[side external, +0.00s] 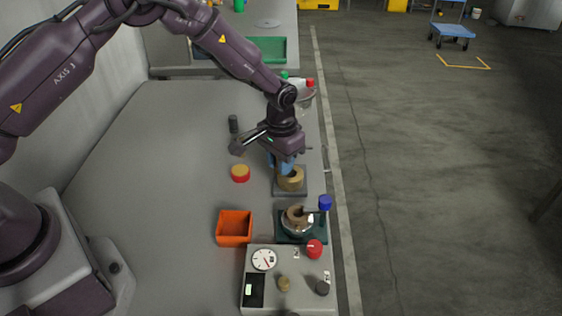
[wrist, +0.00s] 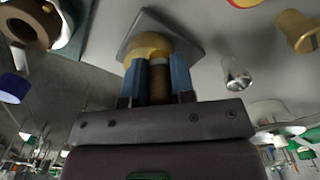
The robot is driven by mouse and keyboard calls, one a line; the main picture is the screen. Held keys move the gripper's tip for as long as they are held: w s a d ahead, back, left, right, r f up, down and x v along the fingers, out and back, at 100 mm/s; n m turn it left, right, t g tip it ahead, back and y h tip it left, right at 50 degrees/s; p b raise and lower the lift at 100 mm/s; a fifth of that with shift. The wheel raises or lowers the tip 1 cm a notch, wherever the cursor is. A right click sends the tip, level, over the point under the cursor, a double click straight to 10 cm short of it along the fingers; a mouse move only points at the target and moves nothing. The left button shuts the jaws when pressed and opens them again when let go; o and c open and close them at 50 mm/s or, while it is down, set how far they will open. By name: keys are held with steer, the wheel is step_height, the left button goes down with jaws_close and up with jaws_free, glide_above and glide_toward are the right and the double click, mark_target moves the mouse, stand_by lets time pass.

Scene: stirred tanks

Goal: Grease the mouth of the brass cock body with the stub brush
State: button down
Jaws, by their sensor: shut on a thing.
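My gripper (side external: 287,163) points down over a tan round holder (side external: 291,181) on a grey square plate. In the wrist view its two blue fingers (wrist: 157,82) are shut on a short brown, upright piece that looks like the stub brush (wrist: 159,78). Its lower end is at the tan holder (wrist: 147,44); whether it touches is hidden. The brass cock body (side external: 296,213) is a tan ring with a dark open mouth, on a dark green base nearer the camera. It also shows at the upper left of the wrist view (wrist: 27,22), apart from my gripper.
A blue knob (side external: 325,203) stands beside the cock body. An orange bin (side external: 235,227) is left of it. A grey panel (side external: 312,262) with a gauge and red knob lies in front. A red-and-yellow tin (side external: 240,173) stands left of the holder. The bench farther left is clear.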

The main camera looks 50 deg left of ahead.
steer(key=shift+r, duration=2.95)
steer(key=shift+r, duration=1.5)
